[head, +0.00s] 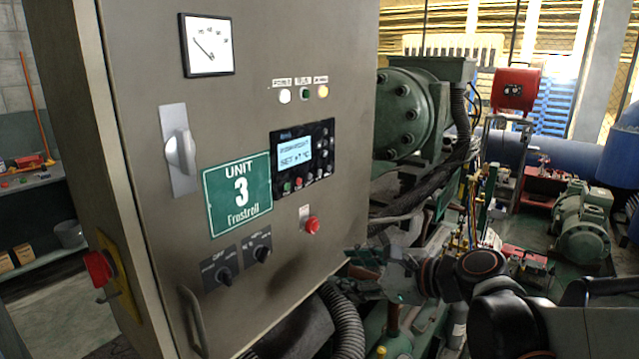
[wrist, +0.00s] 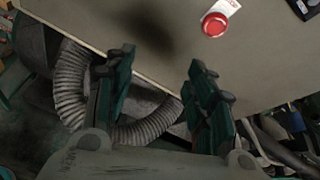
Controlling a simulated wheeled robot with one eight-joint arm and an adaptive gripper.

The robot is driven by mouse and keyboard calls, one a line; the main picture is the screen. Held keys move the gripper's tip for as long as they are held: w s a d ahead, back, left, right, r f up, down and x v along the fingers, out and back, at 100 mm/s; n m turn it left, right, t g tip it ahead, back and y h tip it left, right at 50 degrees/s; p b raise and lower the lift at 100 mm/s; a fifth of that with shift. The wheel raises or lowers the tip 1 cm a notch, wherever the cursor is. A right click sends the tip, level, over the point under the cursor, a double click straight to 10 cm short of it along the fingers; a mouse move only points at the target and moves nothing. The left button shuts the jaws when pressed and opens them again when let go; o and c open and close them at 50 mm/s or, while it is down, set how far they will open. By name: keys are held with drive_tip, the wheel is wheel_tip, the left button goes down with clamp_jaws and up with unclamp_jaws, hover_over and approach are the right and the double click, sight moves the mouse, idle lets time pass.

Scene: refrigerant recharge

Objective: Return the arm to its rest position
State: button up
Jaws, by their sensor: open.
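My gripper (wrist: 160,68) is open and empty in the wrist view, with its two dark green fingers apart. The lower part of the grey control cabinet (wrist: 265,65) is in front of it. In the head view my gripper (head: 362,266) is by the cabinet's lower right edge, below the red push button (head: 312,224). That button also shows at the top right of the wrist view (wrist: 215,24). My arm reaches in from the bottom right of the head view. I cannot tell whether the fingers touch the cabinet.
The cabinet carries a green Unit 3 sign (head: 238,193), a display panel (head: 303,159) and a lever handle (head: 181,153). A ribbed hose (head: 345,322) runs beneath it. Green compressor machinery (head: 408,112) stands behind my arm. A red box (head: 516,89) is at the back right.

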drive_tip(key=s+d+f+n+h, duration=0.2)
drive_tip(key=s+d+n+h, duration=0.3)
drive_tip(key=s+n, duration=0.4)
drive_tip(key=s+d+f+n+g+h, duration=0.1)
drive_tip(key=s+d+f+n+h, duration=0.2)
drive_tip(key=n, duration=0.9)
drive_tip(key=s+d+h, duration=0.2)
drive_tip(key=s+d, duration=0.2)
drive_tip(key=s, duration=0.2)
drive_tip(key=shift+s+d+f+n+g, duration=0.3)
drive_tip(key=shift+d+f, duration=0.05)
drive_tip(key=shift+d, duration=0.05)
idle(0.6)
